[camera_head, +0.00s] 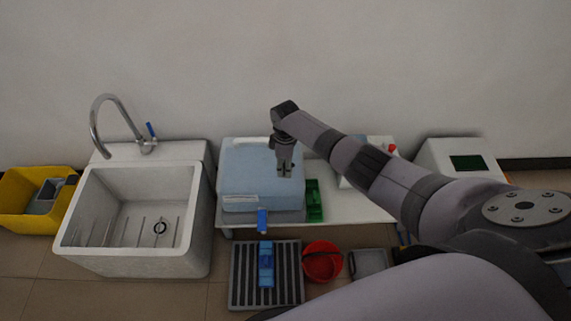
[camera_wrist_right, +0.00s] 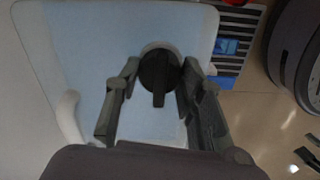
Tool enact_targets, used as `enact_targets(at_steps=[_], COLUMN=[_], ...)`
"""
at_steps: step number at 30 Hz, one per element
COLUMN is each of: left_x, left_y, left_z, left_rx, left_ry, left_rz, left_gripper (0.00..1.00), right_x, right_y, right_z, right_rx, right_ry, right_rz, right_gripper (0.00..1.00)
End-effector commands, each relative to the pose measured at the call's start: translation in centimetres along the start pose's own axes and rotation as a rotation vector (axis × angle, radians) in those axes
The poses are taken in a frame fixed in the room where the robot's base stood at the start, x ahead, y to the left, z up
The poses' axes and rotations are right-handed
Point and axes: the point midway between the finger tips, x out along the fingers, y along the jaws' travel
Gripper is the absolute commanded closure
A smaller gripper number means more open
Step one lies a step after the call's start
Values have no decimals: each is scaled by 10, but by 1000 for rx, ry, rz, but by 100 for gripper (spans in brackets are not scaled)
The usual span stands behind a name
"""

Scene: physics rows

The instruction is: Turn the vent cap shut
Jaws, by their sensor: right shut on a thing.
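The vent cap is a dark round knob with a short lever (camera_wrist_right: 158,78). It sits on the top face of a pale blue container (camera_head: 245,175), which also fills much of the right wrist view (camera_wrist_right: 85,60). My right gripper (camera_head: 284,170) points down onto the container top from above. In the right wrist view its two fingers (camera_wrist_right: 160,70) stand on either side of the cap, shut on it. In the head view the gripper hides the cap. A blue tap (camera_head: 262,220) sticks out at the container's front. My left gripper is not in view.
The container stands on a white bench (camera_head: 350,208) beside a white sink (camera_head: 75,235) with a tall faucet. A green tray (camera_head: 315,200) lies right of it. On the floor are a slatted grate (camera_head: 240,275), a red bucket (camera_head: 321,262) and a yellow bin (camera_head: 15,200).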

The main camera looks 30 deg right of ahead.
Motion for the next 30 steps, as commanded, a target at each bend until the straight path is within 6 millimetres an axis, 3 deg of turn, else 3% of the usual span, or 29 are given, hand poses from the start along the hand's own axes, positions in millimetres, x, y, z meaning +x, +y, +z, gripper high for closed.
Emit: enact_targets(at_steps=[17, 18, 27, 30], left_x=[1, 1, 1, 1], left_y=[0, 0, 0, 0], left_z=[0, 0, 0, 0], left_rx=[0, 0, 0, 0], left_ry=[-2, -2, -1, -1], left_rz=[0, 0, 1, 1], left_gripper=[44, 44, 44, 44], right_x=[-1, -1, 0, 0], right_y=[0, 0, 0, 0], right_z=[-1, -1, -1, 0], right_rx=[-40, -39, -38, -38], right_ry=[2, 2, 1, 1], right_rz=[1, 1, 1, 0], right_gripper=[92, 64, 44, 44])
